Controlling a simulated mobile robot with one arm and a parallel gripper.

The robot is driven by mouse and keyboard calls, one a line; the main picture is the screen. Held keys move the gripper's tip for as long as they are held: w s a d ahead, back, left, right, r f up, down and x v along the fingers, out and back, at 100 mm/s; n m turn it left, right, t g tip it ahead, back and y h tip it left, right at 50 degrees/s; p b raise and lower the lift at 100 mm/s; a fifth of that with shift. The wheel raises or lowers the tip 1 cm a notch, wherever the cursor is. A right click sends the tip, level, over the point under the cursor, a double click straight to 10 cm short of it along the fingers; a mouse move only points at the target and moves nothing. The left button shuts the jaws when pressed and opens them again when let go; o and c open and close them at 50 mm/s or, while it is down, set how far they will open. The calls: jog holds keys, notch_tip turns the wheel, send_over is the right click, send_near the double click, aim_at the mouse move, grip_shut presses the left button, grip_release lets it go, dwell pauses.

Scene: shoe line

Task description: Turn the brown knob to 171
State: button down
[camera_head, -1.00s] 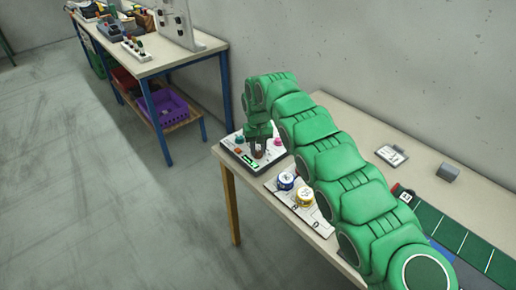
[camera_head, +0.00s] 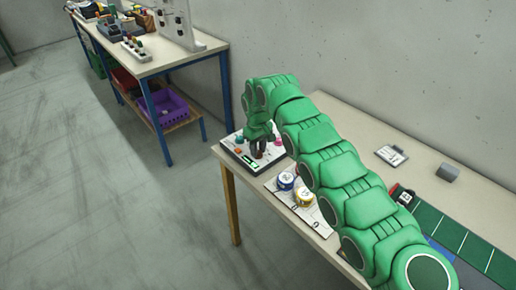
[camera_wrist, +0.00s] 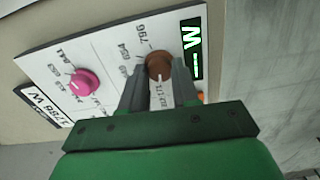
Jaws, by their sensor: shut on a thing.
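The brown knob (camera_wrist: 158,62) sits on a white control panel (camera_wrist: 112,58) in the wrist view. My gripper (camera_wrist: 159,80) has one dark finger on each side of the knob and is shut on it. The fingers hide part of the knob's lower side and the labels around it. A dark display (camera_wrist: 191,48) with bright marks is beside the knob, but I cannot read a number on it. In the head view my gripper (camera_head: 258,147) points down at the panel (camera_head: 238,156), at the table's far left corner, and mostly hides the knob.
A pink knob (camera_wrist: 84,82) is on the same panel, left of my gripper. A board with a blue-and-white round part (camera_head: 286,181) and a yellow one (camera_head: 304,198) lies close by on the table. A wall (camera_head: 400,70) runs behind the table.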

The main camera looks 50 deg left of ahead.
jog(key=c, duration=0.8)
grip_release()
jog(key=shift+r, duration=0.1)
notch_tip(320, 180, up, 8)
jog(key=shift+f, duration=0.15)
